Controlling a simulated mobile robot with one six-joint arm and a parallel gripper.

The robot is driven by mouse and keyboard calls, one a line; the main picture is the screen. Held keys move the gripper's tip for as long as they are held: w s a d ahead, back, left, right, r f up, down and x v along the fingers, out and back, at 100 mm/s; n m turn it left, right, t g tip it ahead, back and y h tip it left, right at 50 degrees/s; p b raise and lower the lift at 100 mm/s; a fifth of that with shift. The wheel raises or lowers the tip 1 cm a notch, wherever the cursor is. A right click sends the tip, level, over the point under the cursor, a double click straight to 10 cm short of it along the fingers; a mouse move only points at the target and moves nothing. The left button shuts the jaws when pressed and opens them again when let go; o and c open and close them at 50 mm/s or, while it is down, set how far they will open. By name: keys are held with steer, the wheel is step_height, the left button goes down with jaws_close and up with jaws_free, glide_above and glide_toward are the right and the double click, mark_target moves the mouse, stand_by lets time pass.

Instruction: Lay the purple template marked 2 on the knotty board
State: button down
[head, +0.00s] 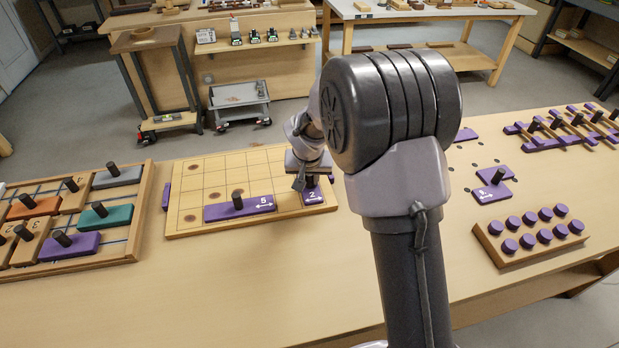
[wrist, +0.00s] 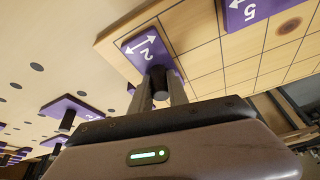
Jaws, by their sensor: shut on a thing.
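The purple template marked 2 (head: 313,197) is at the right front corner of the knotty board (head: 190,226). It has a dark peg, and my gripper (head: 308,182) is shut on that peg. In the wrist view the template marked 2 (wrist: 146,46) appears over the board's corner, with the fingers (wrist: 162,85) around its peg. I cannot tell whether it touches the board or hangs just above it. The purple template marked 5 (head: 238,208) lies on the board to the left, with a gap between them.
A tray of coloured templates (head: 78,218) stands at left. At right are another purple template (head: 492,191), a rack of purple pegs (head: 528,237) and a purple rack with dark handles (head: 570,130). The table front (head: 240,295) is clear. My arm hides the bench's middle.

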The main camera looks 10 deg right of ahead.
steer(key=c, duration=0.8)
jaws_free()
step_height(320, 180, up, 8)
steer(key=p, duration=0.5)
steer(key=shift+r+p, duration=0.1)
steer(key=shift+p, duration=0.2)
